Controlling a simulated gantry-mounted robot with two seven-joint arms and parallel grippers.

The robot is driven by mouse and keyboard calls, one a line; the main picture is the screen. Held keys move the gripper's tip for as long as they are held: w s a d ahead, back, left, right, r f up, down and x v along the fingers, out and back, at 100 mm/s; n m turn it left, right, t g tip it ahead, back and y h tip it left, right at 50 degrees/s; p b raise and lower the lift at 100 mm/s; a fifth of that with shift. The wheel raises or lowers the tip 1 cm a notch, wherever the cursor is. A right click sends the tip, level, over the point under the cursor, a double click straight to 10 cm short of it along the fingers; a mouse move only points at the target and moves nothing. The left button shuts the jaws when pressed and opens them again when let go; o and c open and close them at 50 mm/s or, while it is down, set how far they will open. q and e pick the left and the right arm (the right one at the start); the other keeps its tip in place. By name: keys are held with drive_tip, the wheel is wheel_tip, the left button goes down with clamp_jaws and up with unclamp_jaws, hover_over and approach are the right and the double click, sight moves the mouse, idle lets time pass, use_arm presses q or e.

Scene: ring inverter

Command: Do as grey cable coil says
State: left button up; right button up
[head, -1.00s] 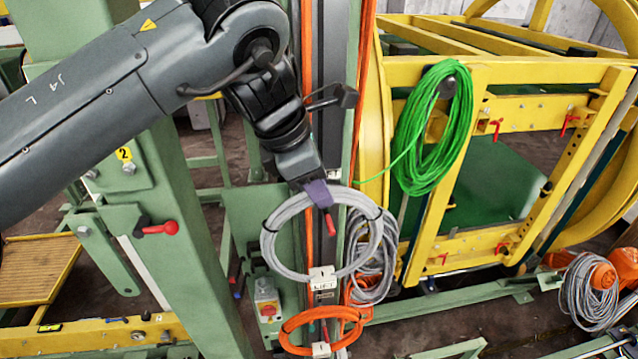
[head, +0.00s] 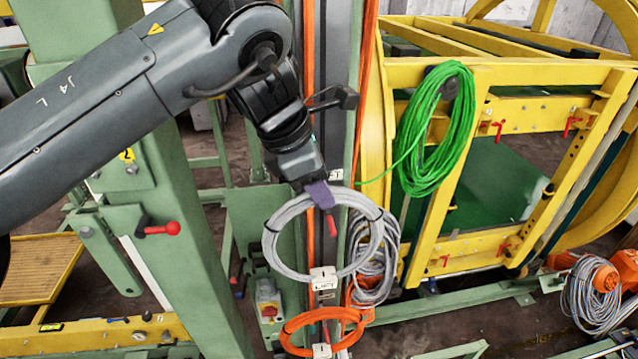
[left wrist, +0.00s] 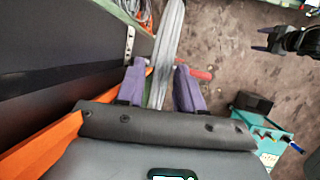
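The grey cable coil (head: 266,240) hangs upright in the middle of the head view. A white tag (head: 323,280) at its bottom carries dark lettering that seems to read LIFT. My left gripper (head: 322,194), with purple fingers, is at the top of the coil from above. In the left wrist view its two fingers (left wrist: 160,85) stand apart, one on each side of the grey coil (left wrist: 169,38). I cannot tell whether they press on it. What holds the coil up from behind is hidden.
An orange coil (head: 285,335) hangs just below, and a second grey bundle (head: 385,250) hangs behind to the right. A green coil (head: 435,130) hangs on the yellow frame (head: 505,75). A green post (head: 190,230) with a red-knobbed lever (head: 160,229) stands to the left.

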use_arm(q)
drive_tip(key=o, duration=0.4)
drive_tip(key=shift+f, duration=0.1)
